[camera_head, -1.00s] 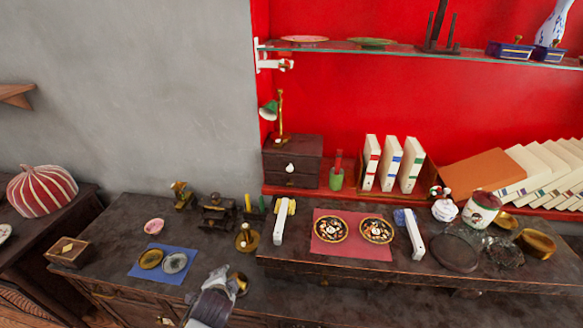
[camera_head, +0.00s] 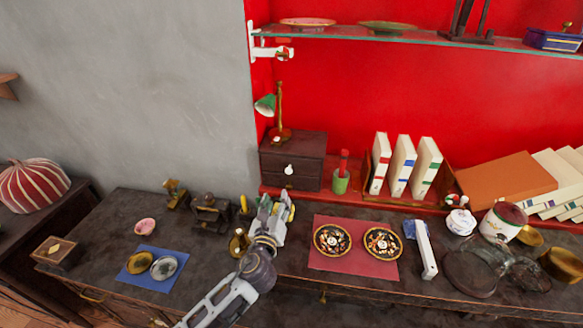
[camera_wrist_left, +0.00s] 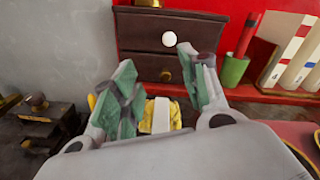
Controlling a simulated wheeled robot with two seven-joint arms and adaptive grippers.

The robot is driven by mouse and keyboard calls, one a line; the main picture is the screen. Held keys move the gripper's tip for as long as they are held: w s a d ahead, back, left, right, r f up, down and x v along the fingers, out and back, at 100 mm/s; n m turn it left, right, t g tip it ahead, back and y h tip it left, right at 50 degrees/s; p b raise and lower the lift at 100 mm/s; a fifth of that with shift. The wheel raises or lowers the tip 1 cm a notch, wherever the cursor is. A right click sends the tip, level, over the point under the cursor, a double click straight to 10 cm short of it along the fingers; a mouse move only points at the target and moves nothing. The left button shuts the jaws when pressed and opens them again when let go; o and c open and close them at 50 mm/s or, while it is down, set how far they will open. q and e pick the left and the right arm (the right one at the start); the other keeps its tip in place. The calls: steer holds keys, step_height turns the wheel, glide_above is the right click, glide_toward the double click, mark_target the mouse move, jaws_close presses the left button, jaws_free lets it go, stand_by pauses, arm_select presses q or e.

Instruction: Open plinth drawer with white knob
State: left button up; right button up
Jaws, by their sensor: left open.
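The dark wooden plinth (camera_head: 293,153) stands against the red wall and has two drawers. The upper drawer has a round white knob (camera_head: 289,169); the lower has a dark knob (camera_wrist_left: 166,76). Both fronts look shut. In the left wrist view the white knob (camera_wrist_left: 169,39) shows ahead, just above and between the fingertips. My left gripper (camera_head: 277,200) is open, below and in front of the plinth, apart from the knob. Its spread fingers also show in the left wrist view (camera_wrist_left: 155,60). My right gripper is not in view.
A yellow-and-white object (camera_wrist_left: 160,115) lies below my fingers. Dark metal items (camera_head: 210,213) stand left. A glass shelf (camera_head: 400,38) hangs above.

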mark_target(288, 172)
arm_select(q)
steer(key=shift+w+d+r+m+h, duration=0.25)
steer(key=shift+d+r+m+h, duration=0.1)
steer(key=shift+d+m, duration=0.4)
steer(key=shift+r, duration=0.1)
steer(key=shift+s+a, duration=0.1)
steer(key=shift+w+d, duration=0.45)
steer(key=shift+w, duration=1.8)
steer(key=shift+w+d, duration=0.45)
steer(key=shift+w, duration=1.85)
steer(key=shift+w+d, duration=0.45)
steer(key=shift+w, duration=1.8)
jaws_close()
